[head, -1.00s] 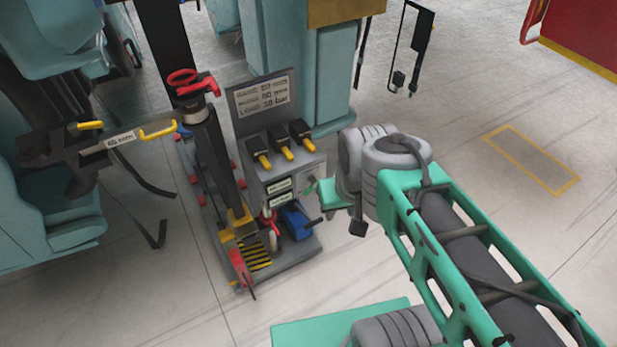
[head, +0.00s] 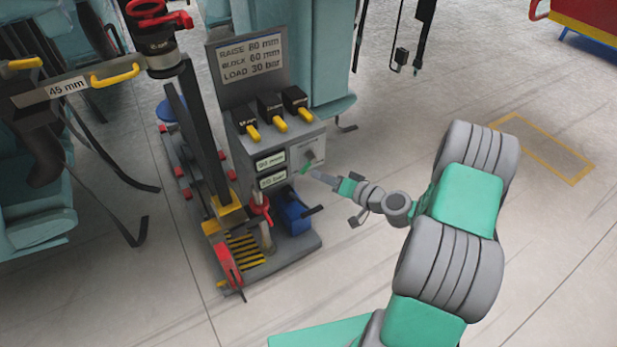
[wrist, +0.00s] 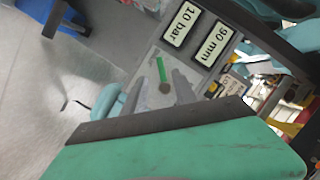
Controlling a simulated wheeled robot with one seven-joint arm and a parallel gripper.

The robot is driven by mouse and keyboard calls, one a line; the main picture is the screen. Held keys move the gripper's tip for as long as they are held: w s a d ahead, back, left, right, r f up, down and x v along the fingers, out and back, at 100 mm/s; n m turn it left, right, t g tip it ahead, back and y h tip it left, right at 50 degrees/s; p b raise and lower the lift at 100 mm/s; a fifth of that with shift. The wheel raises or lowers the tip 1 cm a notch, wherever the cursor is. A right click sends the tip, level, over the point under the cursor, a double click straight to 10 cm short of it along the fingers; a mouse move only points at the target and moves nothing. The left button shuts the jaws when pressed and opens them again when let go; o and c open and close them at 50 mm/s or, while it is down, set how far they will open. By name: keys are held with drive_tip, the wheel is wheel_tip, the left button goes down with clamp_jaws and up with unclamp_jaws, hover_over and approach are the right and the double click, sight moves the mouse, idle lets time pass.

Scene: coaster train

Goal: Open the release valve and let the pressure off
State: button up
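A small green-handled lever (head: 306,166), seemingly the release valve, is on the grey pump panel (head: 322,142), right of two displays. Its label is too small to read. In the wrist view the green lever (wrist: 161,70) shows between my two grey fingers, with a round brown end facing me. My gripper (head: 316,175) is open, pointing at the panel just right of and below the lever. Whether a finger touches it I cannot tell. The displays read 10 bar (wrist: 180,25) and 90 mm (wrist: 212,44) in the wrist view.
A sign (head: 250,58) above reads raise 80 mm, block 60 mm, load 30 bar. Three yellow-handled levers (head: 279,125) sit above the displays. A blue box (head: 295,217) and a red-handled part (head: 260,203) stand below. Open floor lies to the right.

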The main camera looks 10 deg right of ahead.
sight(307, 170)
drive_tip(key=x, duration=0.6)
drive_tip(key=shift+w+a+b, duration=0.2)
drive_tip(key=shift+a+b, duration=0.05)
drive_tip(key=shift+b, duration=0.05)
drive_tip(key=shift+c, duration=0.3)
clamp_jaws()
